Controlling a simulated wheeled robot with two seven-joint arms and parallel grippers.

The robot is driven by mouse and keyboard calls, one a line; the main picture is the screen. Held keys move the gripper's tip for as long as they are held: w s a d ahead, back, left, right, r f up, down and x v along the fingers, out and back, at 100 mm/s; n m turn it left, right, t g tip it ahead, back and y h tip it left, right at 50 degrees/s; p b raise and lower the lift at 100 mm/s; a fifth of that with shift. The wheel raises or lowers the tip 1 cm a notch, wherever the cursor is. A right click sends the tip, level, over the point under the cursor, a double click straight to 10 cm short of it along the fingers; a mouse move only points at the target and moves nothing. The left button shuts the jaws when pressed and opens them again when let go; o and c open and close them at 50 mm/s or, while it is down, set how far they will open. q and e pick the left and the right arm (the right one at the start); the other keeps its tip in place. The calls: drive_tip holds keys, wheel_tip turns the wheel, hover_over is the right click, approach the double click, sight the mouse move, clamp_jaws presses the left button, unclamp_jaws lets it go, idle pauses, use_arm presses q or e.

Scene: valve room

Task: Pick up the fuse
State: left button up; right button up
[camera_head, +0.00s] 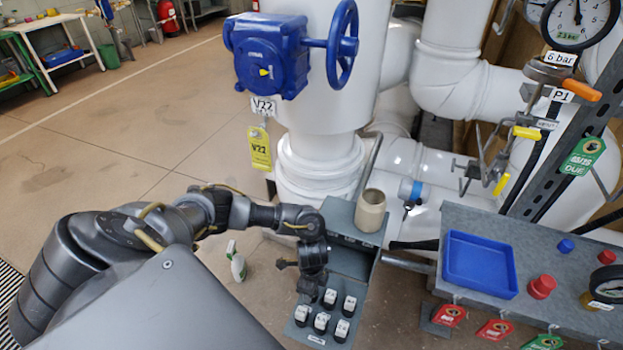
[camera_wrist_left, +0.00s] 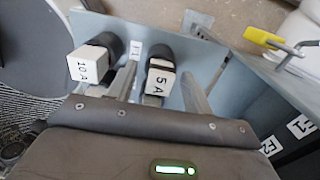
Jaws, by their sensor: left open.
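Several black-and-white fuses stand in an open grey box; one of them (camera_head: 350,305) is at the right of the group in the head view. My left gripper (camera_head: 309,291) is over the box, pointing down beside the fuses. In the left wrist view the gripper (camera_wrist_left: 160,80) is open, with a 5 A fuse (camera_wrist_left: 160,84) between its fingers. The left finger is close to that fuse; a wider gap shows on the right. A 10 A fuse (camera_wrist_left: 91,65) is outside the left finger. Contact cannot be told. My right gripper is out of view.
A beige cup (camera_head: 370,211) stands on the box's upper part. A blue tray (camera_head: 480,263) lies on a grey bench to the right. White pipes and a blue valve (camera_head: 268,55) rise behind. A spray bottle (camera_head: 236,262) stands on the floor.

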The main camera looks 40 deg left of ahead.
use_arm(q)
drive_tip(key=c, duration=1.1)
drive_tip(key=shift+o, duration=0.2)
drive_tip(key=shift+r, duration=0.1)
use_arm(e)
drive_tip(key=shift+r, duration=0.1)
